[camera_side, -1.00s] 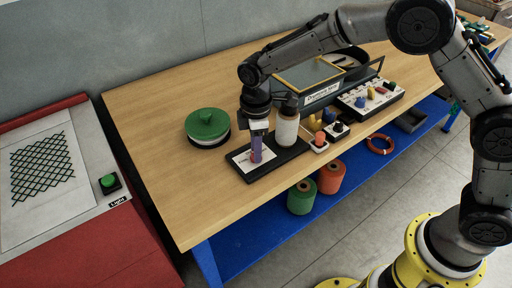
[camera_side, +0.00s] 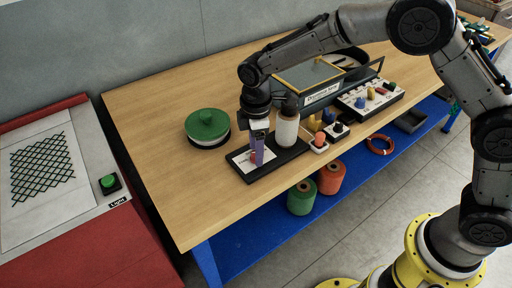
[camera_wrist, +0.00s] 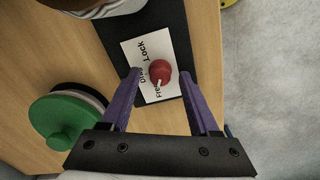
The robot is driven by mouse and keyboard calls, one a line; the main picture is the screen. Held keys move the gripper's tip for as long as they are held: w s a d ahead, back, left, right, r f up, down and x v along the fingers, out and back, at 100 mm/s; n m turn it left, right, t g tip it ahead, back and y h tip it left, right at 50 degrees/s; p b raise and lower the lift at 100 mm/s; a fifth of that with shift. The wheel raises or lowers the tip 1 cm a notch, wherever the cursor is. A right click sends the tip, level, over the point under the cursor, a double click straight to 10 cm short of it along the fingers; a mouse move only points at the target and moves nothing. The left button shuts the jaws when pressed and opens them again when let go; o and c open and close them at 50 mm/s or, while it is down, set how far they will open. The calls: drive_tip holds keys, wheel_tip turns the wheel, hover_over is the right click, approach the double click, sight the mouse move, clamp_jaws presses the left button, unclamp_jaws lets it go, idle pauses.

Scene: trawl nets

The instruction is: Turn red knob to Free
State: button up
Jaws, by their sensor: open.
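The red knob (camera_wrist: 160,70) sits on a white label plate (camera_wrist: 147,47) printed Lock, Drag and Free. Its white pointer mark shows at its lower edge, close to the word Free. In the side view the knob (camera_side: 253,157) is partly hidden by my purple fingers. My gripper (camera_wrist: 160,76) is open, with one finger to each side of the knob and visible gaps between. In the side view my gripper (camera_side: 258,157) points down over the plate at the front of the black base (camera_side: 278,165).
A cream spool (camera_side: 287,130) stands on the same black base, close behind my gripper. A green-lidded round container (camera_side: 207,125) is to the left. A white panel with coloured knobs (camera_side: 366,100) is to the right. The table's front left is clear.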

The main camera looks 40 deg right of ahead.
wheel_tip(320, 180, up, 14)
idle(0.6)
drive_tip(key=shift+f, duration=0.1)
